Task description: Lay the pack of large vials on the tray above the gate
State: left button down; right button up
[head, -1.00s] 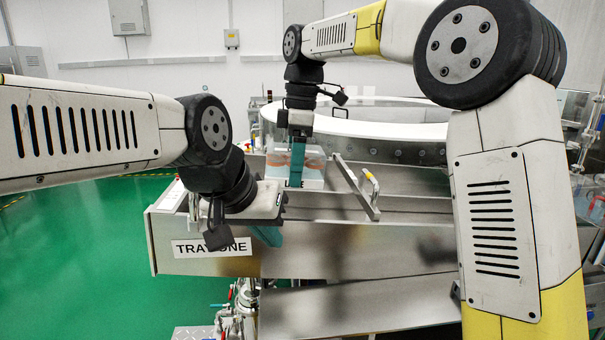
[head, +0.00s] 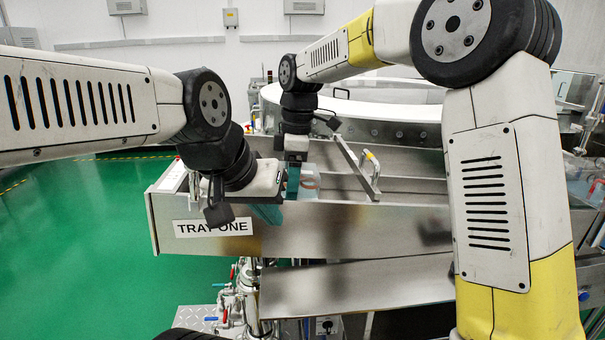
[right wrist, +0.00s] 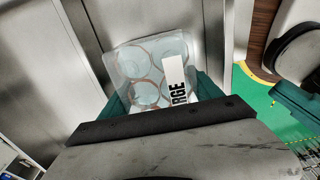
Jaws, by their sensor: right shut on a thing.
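The pack of large vials is clear with round vial ends and a white label reading "RGE" in the right wrist view (right wrist: 145,72). My right gripper (right wrist: 160,95) is shut on it, one teal finger on each side. In the head view, part of the pack (head: 309,182) shows low behind the front wall of the tray (head: 330,225), labelled TRAY ONE. Whether it touches the tray floor is hidden. The gate, a slanted metal bar with a yellow-tipped handle (head: 357,170), stands to the right of the pack. My left gripper (head: 267,213) is at the tray's front wall; its finger gap is unclear.
The round washer rim (head: 390,108) stands behind the tray. Tray channels to the right of the gate look empty. A lower metal panel (head: 355,287) and pipes with valves (head: 235,300) are below. Green floor is clear at left.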

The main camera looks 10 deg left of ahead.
jog(key=shift+f, duration=0.7)
dwell(0.4)
jog(key=o, duration=1.7)
